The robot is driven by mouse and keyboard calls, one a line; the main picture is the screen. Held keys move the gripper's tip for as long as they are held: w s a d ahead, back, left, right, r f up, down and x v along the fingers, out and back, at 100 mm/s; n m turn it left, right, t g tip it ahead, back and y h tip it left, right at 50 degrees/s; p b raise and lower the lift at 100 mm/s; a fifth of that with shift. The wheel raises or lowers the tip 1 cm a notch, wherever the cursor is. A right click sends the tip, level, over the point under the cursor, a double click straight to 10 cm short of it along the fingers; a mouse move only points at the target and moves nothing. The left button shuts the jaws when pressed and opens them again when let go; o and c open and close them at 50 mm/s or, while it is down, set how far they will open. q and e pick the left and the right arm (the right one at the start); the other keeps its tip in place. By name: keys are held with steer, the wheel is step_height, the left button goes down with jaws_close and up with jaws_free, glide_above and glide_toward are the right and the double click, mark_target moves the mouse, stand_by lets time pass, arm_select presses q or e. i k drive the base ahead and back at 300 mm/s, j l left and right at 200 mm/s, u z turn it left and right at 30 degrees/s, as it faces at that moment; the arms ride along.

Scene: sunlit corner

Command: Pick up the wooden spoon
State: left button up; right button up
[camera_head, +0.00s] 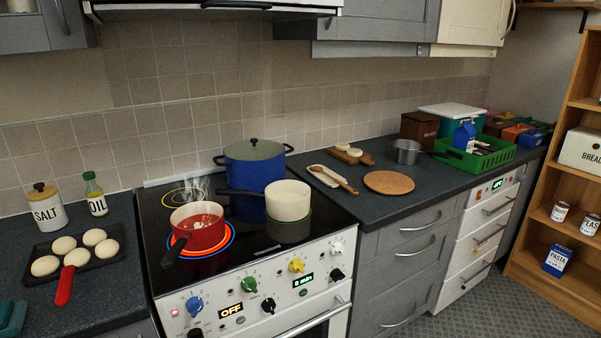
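The wooden spoon (340,180) lies on a pale spoon rest (319,173) on the dark counter just right of the stove. Its handle points toward the front right, with the handle end past the rest and near a round cork mat (389,182). Nothing touches it from above. Neither of my grippers shows in the head view.
On the stove (255,264), a red pan (198,232) steams on a glowing ring, near a cream pan (288,199) and a blue pot (254,172). A wooden board (366,160) with pale rounds lies behind the spoon. A metal pan (407,151) and green crate (470,160) stand right.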

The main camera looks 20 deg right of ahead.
mark_target(318, 168)
steer(key=i+l+u, duration=0.15)
steer(key=l, duration=0.55)
steer(key=i+l+u, duration=0.15)
steer(key=l, duration=0.5)
steer(key=i+l+u, duration=0.15)
steer(key=l, duration=0.55)
steer(key=l+u, duration=0.15)
steer(key=l, duration=0.6)
